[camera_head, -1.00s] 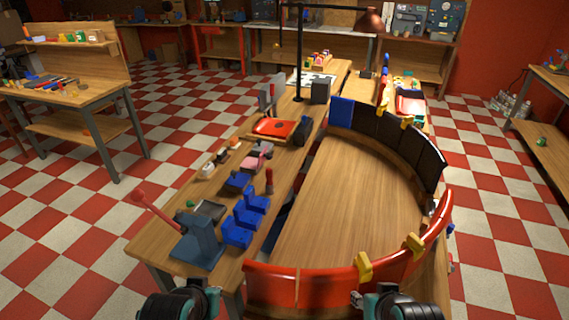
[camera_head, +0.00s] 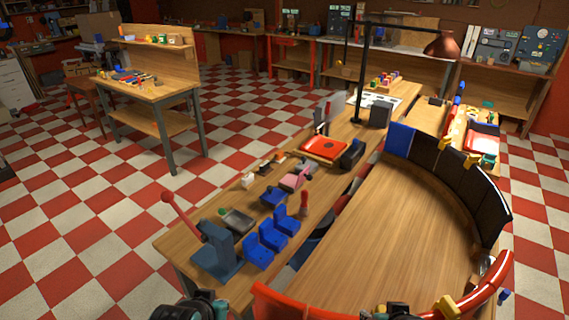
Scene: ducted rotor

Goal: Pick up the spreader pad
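I cannot tell for certain which thing is the spreader pad. Several small parts lie on the long wooden bench (camera_head: 172,246), including a pink block (camera_head: 294,180), a dark flat tray-like piece (camera_head: 237,221) and several blue blocks (camera_head: 259,250). Yellow clips (camera_head: 445,141) sit on the curved ring wall. Dark parts of my two arms show at the bottom edge. No gripper fingers are visible, and nothing held can be seen.
A curved wall of black panels (camera_head: 480,180) and red panels (camera_head: 285,303) rings the wooden top close in front. A blue press with a red lever (camera_head: 217,253) stands at the bench's near left. Checkered floor (camera_head: 90,215) is open at left.

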